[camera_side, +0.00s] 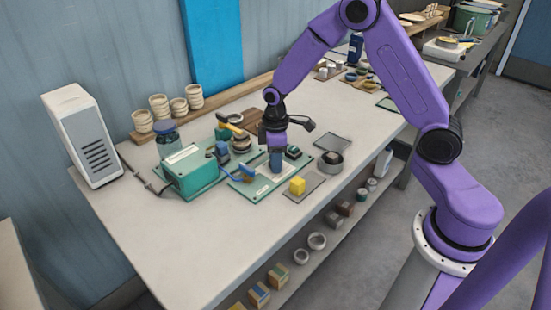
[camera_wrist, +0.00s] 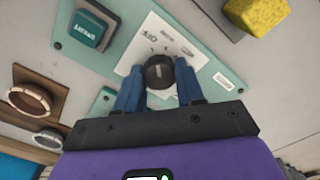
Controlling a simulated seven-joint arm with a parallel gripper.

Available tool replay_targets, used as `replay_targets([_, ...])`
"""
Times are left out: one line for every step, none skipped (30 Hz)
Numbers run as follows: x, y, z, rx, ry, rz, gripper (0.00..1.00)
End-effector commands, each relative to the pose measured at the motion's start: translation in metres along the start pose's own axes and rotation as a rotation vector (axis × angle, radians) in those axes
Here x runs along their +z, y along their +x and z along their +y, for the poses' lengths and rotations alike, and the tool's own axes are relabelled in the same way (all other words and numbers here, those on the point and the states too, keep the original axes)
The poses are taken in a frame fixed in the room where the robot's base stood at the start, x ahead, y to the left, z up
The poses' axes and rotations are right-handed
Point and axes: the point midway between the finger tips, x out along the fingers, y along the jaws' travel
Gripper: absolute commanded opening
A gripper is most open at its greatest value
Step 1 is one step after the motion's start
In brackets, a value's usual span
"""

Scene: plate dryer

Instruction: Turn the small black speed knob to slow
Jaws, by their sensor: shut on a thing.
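The small black round knob (camera_wrist: 158,72) sits on a white dial plate with printed marks, on a green panel (camera_wrist: 215,72). The printing is too small to read surely, so I cannot tell which setting the knob points at. My gripper (camera_wrist: 159,82) has its blue fingers on both sides of the knob, shut on it. In the side view my gripper (camera_side: 276,160) points down over the green panel (camera_side: 250,188), and its fingers hide the knob there.
A yellow block (camera_side: 297,186) lies on a mat right of the panel. A teal box (camera_side: 192,170) stands left of the panel, and a bowl (camera_side: 331,162) right. The front table strip is clear.

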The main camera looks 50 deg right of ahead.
Motion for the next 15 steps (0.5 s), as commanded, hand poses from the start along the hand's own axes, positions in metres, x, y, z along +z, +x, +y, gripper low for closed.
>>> replay_targets([0.0002,-0.0005,-0.0006,-0.001,0.037,-0.002,0.07])
replay_targets([0.0005,-0.0004,-0.0005,-0.001,0.063,-0.002,0.07])
replay_targets([0.0002,-0.0005,-0.0008,-0.001,0.094,-0.002,0.07])
replay_targets([0.0004,-0.0006,-0.0005,-0.001,0.118,-0.002,0.07])
replay_targets([0.0003,-0.0007,-0.0005,-0.001,0.142,-0.002,0.07])
replay_targets([0.0002,-0.0007,-0.0006,-0.001,0.172,-0.002,0.07])
replay_targets([0.0005,-0.0007,-0.0004,-0.001,0.195,-0.002,0.07])
replay_targets([0.0004,-0.0007,-0.0006,-0.001,0.215,-0.002,0.07])
replay_targets([0.0003,-0.0006,-0.0006,-0.001,0.243,-0.002,0.07])
replay_targets([0.0004,-0.0007,-0.0004,-0.001,0.262,-0.002,0.07])
replay_targets([0.0003,-0.0007,-0.0004,-0.001,0.281,-0.002,0.07])
replay_targets([0.0002,-0.0006,-0.0004,0.0,0.304,-0.001,0.07])
replay_targets([0.0002,-0.0006,-0.0004,-0.001,0.319,-0.001,0.07])
replay_targets([0.0003,-0.0006,-0.0005,-0.001,0.335,-0.002,0.07])
replay_targets([0.0005,-0.0006,-0.0004,-0.001,0.353,-0.002,0.07])
